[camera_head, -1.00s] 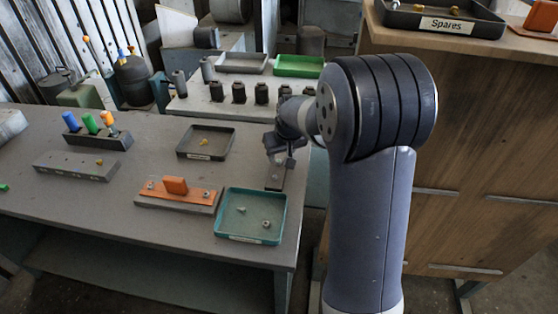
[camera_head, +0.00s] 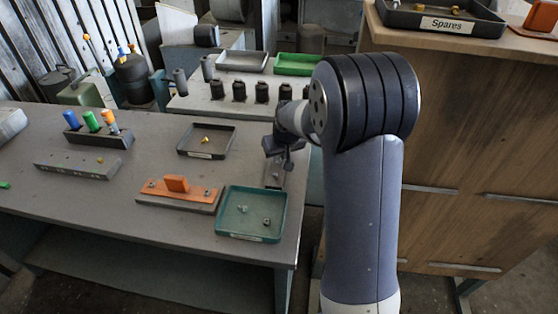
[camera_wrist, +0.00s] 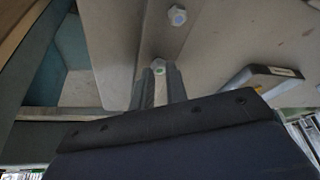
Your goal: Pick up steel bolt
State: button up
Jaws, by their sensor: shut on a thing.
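My gripper (camera_head: 284,158) is over the right end of the grey workbench, beside the dark parts tray. In the wrist view its two narrow fingers (camera_wrist: 158,84) are shut on a small steel bolt (camera_wrist: 158,66), whose head shows between the fingertips. The fingers hide the rest of the bolt. A second steel bolt (camera_wrist: 177,15) shows farther up on a grey surface, apart from the fingers. In the head view a grey block (camera_head: 274,176) lies just under the gripper, partly hidden by it.
A teal tray (camera_head: 224,222) with small metal parts stands at the bench's front right. The dark tray (camera_head: 182,148) holds a brass-coloured piece. An orange-topped fixture (camera_head: 150,194) and a holder with coloured handles (camera_head: 105,137) stand left. A Spares tray (camera_head: 400,20) tops the wooden cabinet.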

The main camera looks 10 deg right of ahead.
notch_tip(320, 180, up, 10)
jog(key=shift+b, duration=0.4)
dwell(0.3)
notch_tip(320, 180, up, 5)
jog(key=p, duration=0.4)
send_over(280, 161)
